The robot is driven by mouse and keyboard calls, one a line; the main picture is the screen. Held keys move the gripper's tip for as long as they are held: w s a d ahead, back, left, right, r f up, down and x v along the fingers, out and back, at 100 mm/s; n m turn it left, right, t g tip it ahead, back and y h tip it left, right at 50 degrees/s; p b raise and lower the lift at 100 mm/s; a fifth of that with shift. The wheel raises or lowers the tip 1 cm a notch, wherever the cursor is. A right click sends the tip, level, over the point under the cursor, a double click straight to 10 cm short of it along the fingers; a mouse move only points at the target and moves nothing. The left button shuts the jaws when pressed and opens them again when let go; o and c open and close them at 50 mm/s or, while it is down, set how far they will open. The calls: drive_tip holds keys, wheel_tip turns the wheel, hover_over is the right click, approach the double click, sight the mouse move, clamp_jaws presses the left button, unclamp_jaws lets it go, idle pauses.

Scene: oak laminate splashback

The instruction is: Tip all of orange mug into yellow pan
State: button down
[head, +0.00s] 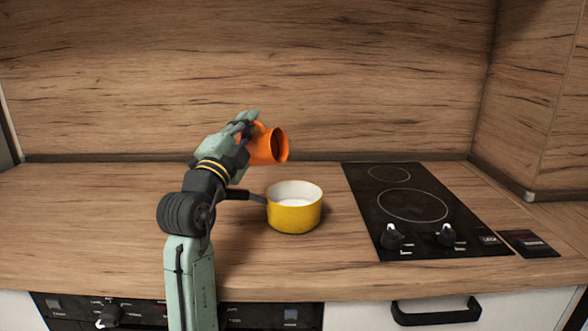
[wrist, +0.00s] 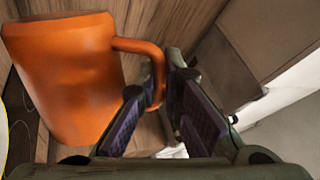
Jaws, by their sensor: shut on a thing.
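The orange mug (head: 266,147) is held in the air above and a little behind the yellow pan. It is tilted well onto its side, with its open mouth toward the right. My gripper (head: 248,128) is shut on the mug's handle, which shows between the fingers (wrist: 160,105) in the wrist view. The mug body (wrist: 70,75) fills the left of that view. The yellow pan (head: 294,216) stands upright on the counter, its dark handle pointing left behind my arm. Its inside looks white. No stream from the mug is visible, and the mug's contents are hidden.
A black cooktop (head: 410,208) with knobs lies to the right of the pan. The wooden splashback (head: 300,80) rises behind. The wooden counter (head: 90,220) is clear on the left. An oven panel (head: 270,315) and a drawer handle (head: 436,313) are below the front edge.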

drive_tip(key=a+n, duration=0.1)
drive_tip(key=w+a+f+n+y+p, duration=0.1)
drive_tip(key=n, duration=0.1)
drive_tip(key=a+f+n+y, duration=0.1)
drive_tip(key=n, duration=0.1)
drive_tip(key=shift+w+f, duration=0.2)
drive_tip(key=shift+f, duration=0.05)
drive_tip(key=w+a+n+g+y+p, duration=0.3)
drive_tip(key=a+n+p, duration=0.4)
drive_tip(key=n, duration=0.5)
drive_tip(key=shift+w+r+n+y+p, duration=0.2)
drive_tip(key=shift+r+n+y+p, duration=0.1)
drive_tip(key=shift+p, duration=0.55)
drive_tip(key=shift+a+f, duration=0.1)
